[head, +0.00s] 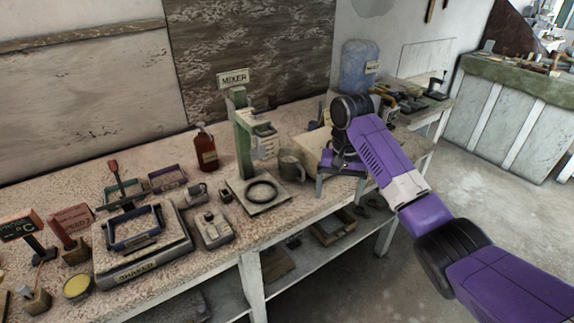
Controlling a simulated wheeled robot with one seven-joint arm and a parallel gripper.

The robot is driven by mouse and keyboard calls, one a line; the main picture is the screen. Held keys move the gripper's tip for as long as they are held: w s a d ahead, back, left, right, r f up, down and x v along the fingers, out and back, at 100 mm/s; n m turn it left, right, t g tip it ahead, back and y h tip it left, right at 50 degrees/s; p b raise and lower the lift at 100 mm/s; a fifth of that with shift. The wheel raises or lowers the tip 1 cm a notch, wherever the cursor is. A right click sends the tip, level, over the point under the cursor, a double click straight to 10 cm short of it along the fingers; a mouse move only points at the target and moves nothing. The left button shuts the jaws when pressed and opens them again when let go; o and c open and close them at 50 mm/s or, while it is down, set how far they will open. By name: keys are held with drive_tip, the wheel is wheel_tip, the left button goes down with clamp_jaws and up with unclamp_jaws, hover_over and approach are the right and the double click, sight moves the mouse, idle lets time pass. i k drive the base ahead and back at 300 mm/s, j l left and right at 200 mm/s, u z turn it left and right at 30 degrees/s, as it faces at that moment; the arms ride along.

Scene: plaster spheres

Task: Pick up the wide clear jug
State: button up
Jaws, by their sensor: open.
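A greyish, see-through jug (291,164) stands on the long workbench (225,215), just right of the mixer's base; it looks like the wide clear jug. My gripper (340,173) is right of this jug, low over the bench and pointing down. It is open, and I see nothing between its fingers. A gap shows between the gripper and the jug. The jug's underside and far side are hidden.
A green mixer (242,135) with a black ring on its base stands left of the jug. A pale box (313,150) is behind my gripper. A large blue container (359,68) stands behind my arm. A shaker (145,250) and a brown bottle (206,150) are further left.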

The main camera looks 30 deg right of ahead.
sight(289, 167)
drive_tip(key=i, duration=0.85)
